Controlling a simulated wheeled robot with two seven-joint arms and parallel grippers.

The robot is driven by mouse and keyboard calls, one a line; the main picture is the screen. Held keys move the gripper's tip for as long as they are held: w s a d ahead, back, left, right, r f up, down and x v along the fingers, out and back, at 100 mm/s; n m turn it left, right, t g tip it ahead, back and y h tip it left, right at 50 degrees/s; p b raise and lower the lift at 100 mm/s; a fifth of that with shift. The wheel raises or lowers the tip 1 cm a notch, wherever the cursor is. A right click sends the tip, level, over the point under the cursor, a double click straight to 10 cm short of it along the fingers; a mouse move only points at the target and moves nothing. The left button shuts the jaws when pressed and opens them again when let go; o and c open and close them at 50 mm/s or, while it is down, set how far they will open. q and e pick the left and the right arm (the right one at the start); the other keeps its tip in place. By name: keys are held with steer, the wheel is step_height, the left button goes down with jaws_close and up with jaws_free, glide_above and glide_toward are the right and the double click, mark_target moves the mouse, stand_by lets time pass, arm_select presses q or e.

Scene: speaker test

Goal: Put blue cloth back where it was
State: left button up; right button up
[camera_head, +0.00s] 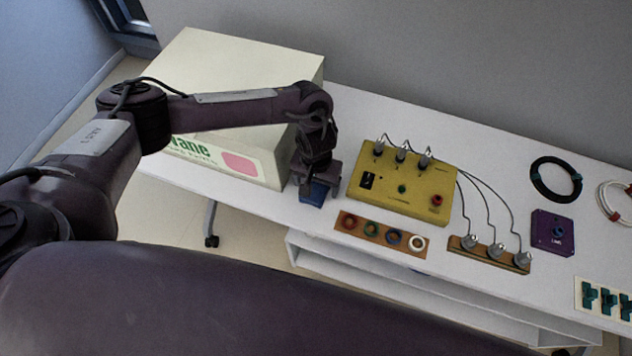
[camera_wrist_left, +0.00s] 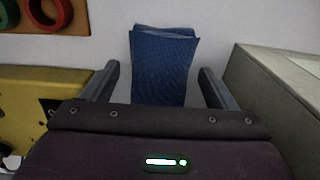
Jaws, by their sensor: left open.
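The blue cloth (camera_head: 314,193) lies folded on the white table, between the cream box and the yellow device. In the left wrist view the blue cloth (camera_wrist_left: 162,62) shows between the fingers, with its near end hidden by the gripper body. My left gripper (camera_head: 318,188) is over the cloth, pointing down. Its two fingers (camera_wrist_left: 157,80) are spread apart on either side of the cloth, with gaps on both sides. My right gripper is not in either view.
The cream box (camera_head: 235,75) stands close on the left of the cloth. The yellow device (camera_head: 385,197) with cables stands close on the right. A wooden strip with coloured rings (camera_head: 379,232) lies near the front edge of the white table (camera_head: 490,197).

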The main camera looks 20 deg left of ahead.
mark_target(316, 186)
arm_select(q)
steer(key=shift+r, duration=0.15)
step_height(316, 186, up, 12)
steer(key=p, duration=0.2)
stand_by(0.6)
